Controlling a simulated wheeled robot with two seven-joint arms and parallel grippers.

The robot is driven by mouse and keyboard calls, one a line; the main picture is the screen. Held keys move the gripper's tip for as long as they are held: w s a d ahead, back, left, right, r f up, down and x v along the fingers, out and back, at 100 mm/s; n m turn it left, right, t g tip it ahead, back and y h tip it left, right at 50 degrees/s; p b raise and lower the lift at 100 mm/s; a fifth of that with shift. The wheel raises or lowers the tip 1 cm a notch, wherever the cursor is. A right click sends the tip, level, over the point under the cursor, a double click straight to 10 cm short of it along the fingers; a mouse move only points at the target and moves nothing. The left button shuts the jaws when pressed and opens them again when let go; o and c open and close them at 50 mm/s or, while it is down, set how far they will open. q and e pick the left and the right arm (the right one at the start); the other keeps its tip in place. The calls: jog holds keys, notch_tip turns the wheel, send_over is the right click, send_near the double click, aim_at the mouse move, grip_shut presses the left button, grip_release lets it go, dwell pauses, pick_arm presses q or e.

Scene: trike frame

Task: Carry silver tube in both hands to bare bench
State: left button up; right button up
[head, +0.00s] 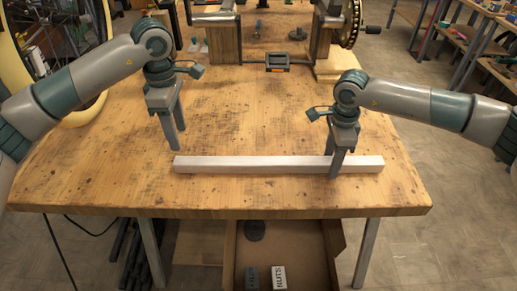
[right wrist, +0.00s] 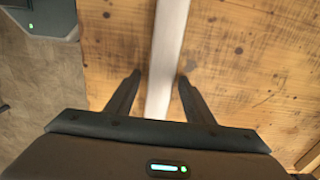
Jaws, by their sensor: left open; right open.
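A long silver square tube (head: 255,165) lies flat on the wooden workbench, parallel to its front edge. My left gripper (head: 177,146) is open and empty, just above and behind the tube's left end, apart from it. My right gripper (head: 337,172) is at the right part of the tube. In the right wrist view the tube (right wrist: 166,60) runs between the two spread fingers of my right gripper (right wrist: 158,82), with a gap on each side. The tube rests on the bench, held by neither gripper.
The wooden bench (head: 110,160) has clear room in its middle. At the back are wooden stands with metal fittings (head: 225,45), a black pedal (head: 277,62) and a brass chainring (head: 350,25).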

jog(key=shift+r, duration=0.1)
dwell(0.4)
notch_tip(320, 180, up, 12)
dwell(0.6)
jog(key=shift+s+f, duration=0.1)
jog(key=shift+f, duration=0.1)
dwell(0.3)
